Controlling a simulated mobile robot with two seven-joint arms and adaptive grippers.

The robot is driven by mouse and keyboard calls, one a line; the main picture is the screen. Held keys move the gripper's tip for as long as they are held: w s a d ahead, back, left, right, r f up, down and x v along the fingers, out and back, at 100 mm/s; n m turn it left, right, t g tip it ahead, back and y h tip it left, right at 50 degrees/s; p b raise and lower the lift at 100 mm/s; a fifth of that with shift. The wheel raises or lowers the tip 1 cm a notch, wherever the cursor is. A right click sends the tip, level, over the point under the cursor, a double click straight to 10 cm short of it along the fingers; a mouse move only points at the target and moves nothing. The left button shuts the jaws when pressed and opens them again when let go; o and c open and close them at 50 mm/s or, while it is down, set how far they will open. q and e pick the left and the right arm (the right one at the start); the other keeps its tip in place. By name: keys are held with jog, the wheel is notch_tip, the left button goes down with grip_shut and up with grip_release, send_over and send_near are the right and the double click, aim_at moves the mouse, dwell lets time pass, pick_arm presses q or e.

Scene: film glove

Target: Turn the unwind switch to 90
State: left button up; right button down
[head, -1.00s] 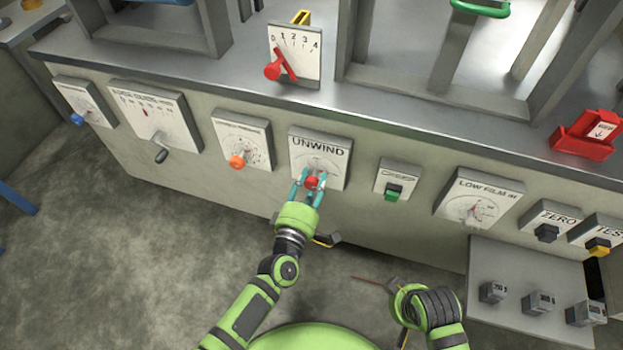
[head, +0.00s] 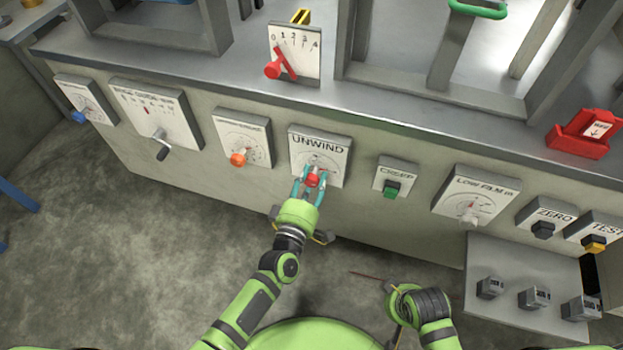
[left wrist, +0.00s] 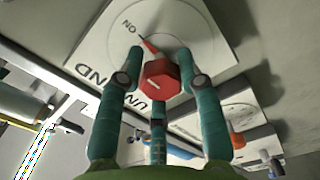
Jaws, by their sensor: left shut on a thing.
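The unwind switch is a red knob (head: 313,180) on a white plate marked UNWIND (head: 320,147) on the front of the grey machine. My left gripper (head: 311,183) reaches up to it, with its teal fingers on both sides of the knob. The rest of the dial is partly hidden by the fingers. My right gripper (head: 400,300) is folded near the bottom, and its fingers are not clear.
Left of the plate is a dial with an orange knob (head: 238,159). To the right are the green creep switch (head: 391,189) and the low film dial (head: 476,197). A shelf with grey weights (head: 535,297) juts out at lower right.

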pick_arm(q)
jog(key=o, duration=1.1)
jog(key=shift+d+r, duration=0.1)
jog(key=shift+d, duration=0.35)
jog(key=shift+o, duration=0.2)
jog(key=shift+a, duration=0.2)
jog(key=shift+s+a, duration=0.1)
jog(key=shift+s, duration=0.2)
jog(key=v, duration=1.1)
jog(key=shift+s, duration=0.15)
